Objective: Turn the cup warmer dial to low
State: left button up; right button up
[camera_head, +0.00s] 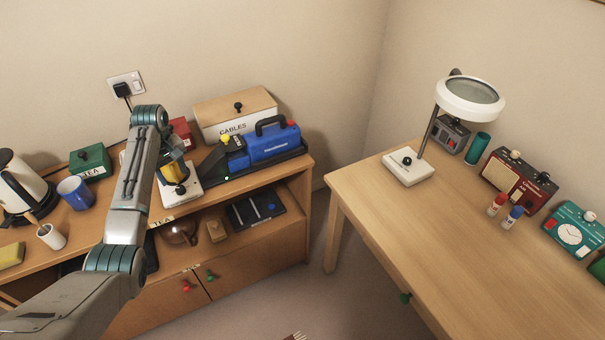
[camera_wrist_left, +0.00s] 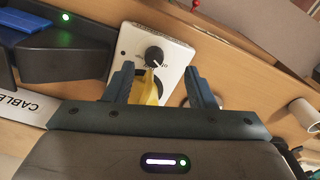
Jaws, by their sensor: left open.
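The cup warmer (camera_head: 188,196) is a white unit on the top of the wooden bureau, partly hidden by my left arm. Its black dial (camera_head: 180,190) faces up at the near end. In the left wrist view, the white warmer (camera_wrist_left: 176,57) and black dial (camera_wrist_left: 154,54) lie just beyond my left gripper (camera_wrist_left: 160,80). A short white mark shows on the dial; lettering around it is too small to read. My left gripper is open, with its fingers apart from the dial. A yellow piece (camera_wrist_left: 150,88) shows between the fingers, and I cannot tell what it belongs to.
A blue tool (camera_head: 272,144) on a black base stands right of the warmer, before a box marked CABLES (camera_head: 235,114). A blue mug (camera_head: 75,193), green box (camera_head: 90,161) and kettle (camera_head: 22,184) stand left. The desk (camera_head: 400,225) at right has clear room in front.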

aim_at(180, 188)
pick_arm(q)
jog(key=shift+n, duration=0.5)
jog(key=f, duration=0.2)
jog(key=w+a+f+p, duration=0.1)
jog(key=f, duration=0.2)
jog(key=w+f+p, duration=0.1)
jog(key=f, duration=0.2)
jog(key=shift+a, duration=0.15)
pick_arm(e)
jog(key=s, duration=0.3)
jog(key=shift+s+r, duration=0.3)
pick_arm(q)
jog(key=c, duration=1)
